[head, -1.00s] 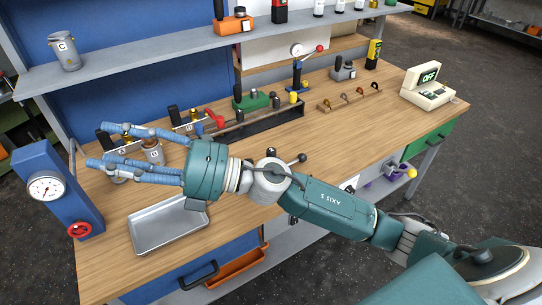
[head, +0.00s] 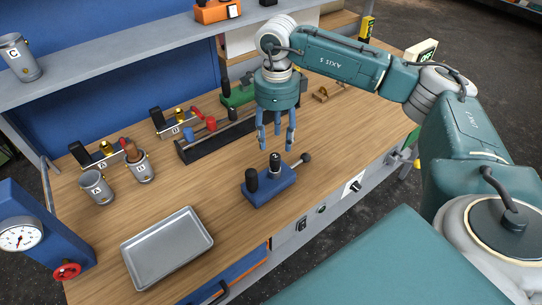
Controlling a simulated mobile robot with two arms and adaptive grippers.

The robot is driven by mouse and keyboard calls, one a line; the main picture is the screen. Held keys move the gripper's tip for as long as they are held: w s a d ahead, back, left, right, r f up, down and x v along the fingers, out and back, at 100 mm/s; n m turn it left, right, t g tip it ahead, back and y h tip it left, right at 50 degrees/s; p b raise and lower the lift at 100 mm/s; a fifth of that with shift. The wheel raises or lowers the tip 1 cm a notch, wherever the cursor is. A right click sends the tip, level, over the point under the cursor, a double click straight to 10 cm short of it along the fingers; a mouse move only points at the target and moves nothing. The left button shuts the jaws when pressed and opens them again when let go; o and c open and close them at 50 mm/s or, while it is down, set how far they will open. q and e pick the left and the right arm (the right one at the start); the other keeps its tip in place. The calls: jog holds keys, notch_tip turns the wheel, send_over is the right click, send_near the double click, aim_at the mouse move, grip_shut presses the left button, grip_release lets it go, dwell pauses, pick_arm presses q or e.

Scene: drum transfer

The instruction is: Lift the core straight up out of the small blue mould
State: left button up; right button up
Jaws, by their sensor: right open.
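The small blue mould (head: 262,193) stands on the wooden bench near its front edge, with a black upright knob at its left and a ball-ended lever at its right. I cannot tell the exact gap between fingertips and core. My left gripper is not in view.
A metal tray (head: 167,247) lies at the front left. Two grey cups, one (head: 97,188) beside another (head: 141,168) with a brown piece in it, stand behind it. A blue gauge press (head: 37,237) is at far left. A dark rack (head: 215,140) stands behind the mould.

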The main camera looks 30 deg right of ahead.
aim_at(275, 156)
jog(key=f, duration=0.3)
jog(key=shift+s+p, duration=0.25)
jog(key=shift+p, duration=0.05)
jog(key=shift+w+f, duration=0.15)
jog(key=shift+f, duration=0.15)
notch_tip(275, 156, down, 4)
jog(key=shift+r+p, duration=0.2)
jog(key=shift+p, duration=1)
jog(key=shift+f, duration=0.35)
jog(key=shift+w+f, duration=0.1)
jog(key=shift+f, duration=0.1)
jog(key=c, duration=0.8)
grip_shut()
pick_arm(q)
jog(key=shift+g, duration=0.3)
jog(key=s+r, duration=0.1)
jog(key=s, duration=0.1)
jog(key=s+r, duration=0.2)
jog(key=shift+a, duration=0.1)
